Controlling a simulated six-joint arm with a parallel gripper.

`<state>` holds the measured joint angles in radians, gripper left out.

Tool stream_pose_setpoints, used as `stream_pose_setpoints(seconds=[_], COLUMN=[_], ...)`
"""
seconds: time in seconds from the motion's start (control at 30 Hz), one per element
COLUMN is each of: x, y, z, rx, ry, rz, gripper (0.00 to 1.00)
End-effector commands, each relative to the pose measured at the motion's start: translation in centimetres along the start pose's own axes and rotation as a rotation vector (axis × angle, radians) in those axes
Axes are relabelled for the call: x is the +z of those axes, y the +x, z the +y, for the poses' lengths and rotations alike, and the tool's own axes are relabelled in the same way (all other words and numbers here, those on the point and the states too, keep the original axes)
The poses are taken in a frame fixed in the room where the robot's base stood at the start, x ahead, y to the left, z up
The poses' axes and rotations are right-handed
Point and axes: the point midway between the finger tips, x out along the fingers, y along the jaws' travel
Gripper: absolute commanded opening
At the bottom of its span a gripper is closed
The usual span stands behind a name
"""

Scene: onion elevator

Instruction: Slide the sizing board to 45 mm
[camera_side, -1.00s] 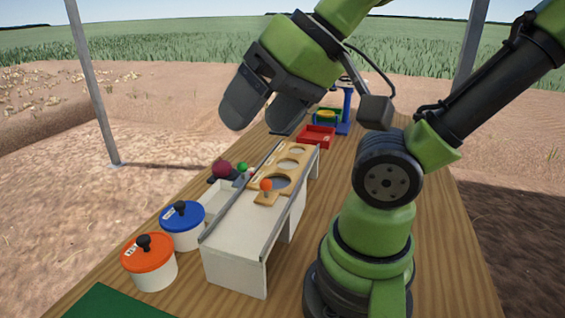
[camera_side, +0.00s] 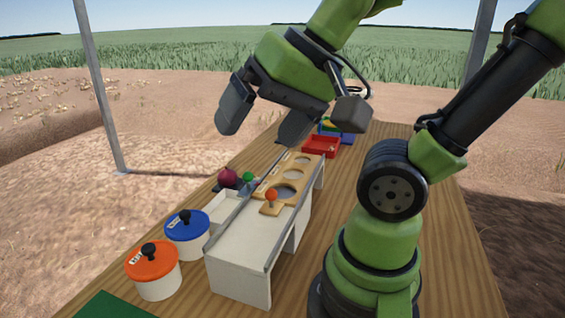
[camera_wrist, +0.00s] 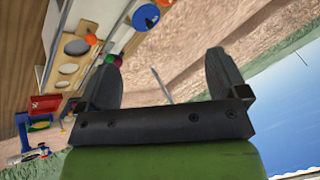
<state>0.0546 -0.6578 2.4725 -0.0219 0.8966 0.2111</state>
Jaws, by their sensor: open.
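The sizing board (camera_side: 278,190) is a wooden strip with round holes of different sizes, lying in the rails on top of a white bench-like stand (camera_side: 238,251). An orange ball knob (camera_side: 271,195) stands at its near end. The board also shows at the upper left of the wrist view (camera_wrist: 75,48), with the orange knob (camera_wrist: 91,39). My gripper (camera_side: 262,128) is open and empty, above and beyond the board in the side view, its fingers spread wide. The size marks are too small to read.
An orange-lidded pot (camera_side: 152,267) and a blue-lidded pot (camera_side: 187,232) stand left of the stand. A red onion (camera_side: 227,177) and a green knob (camera_side: 248,177) are beside the rail. A red tray (camera_side: 321,147) and a blue scale-like device (camera_side: 346,138) are behind.

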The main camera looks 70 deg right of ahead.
Motion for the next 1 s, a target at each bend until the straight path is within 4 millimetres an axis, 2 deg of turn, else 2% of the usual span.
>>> stream_pose_setpoints(seconds=[0.17, 0.3, 0.5, 0.6, 0.7, 0.87, 1.0], x=[-2.9, -4.9, -6.4, -6.5, -6.6, -6.3, -5.5], y=[2.7, 5.0, 7.7, 8.5, 8.9, 9.7, 11.2], z=[2.5, 5.5, 10.2, 11.9, 12.8, 13.5, 14.2], rx=[0.192, 0.355, 0.559, 0.625, 0.662, 0.681, 0.684], ry=[0.616, 1.152, 1.806, 2.017, 2.138, 2.192, 2.190], rz=[-0.023, 0.020, 0.150, 0.214, 0.259, 0.279, 0.276], gripper=[0.92, 0.92, 0.92, 0.92, 0.92, 0.92, 0.92])
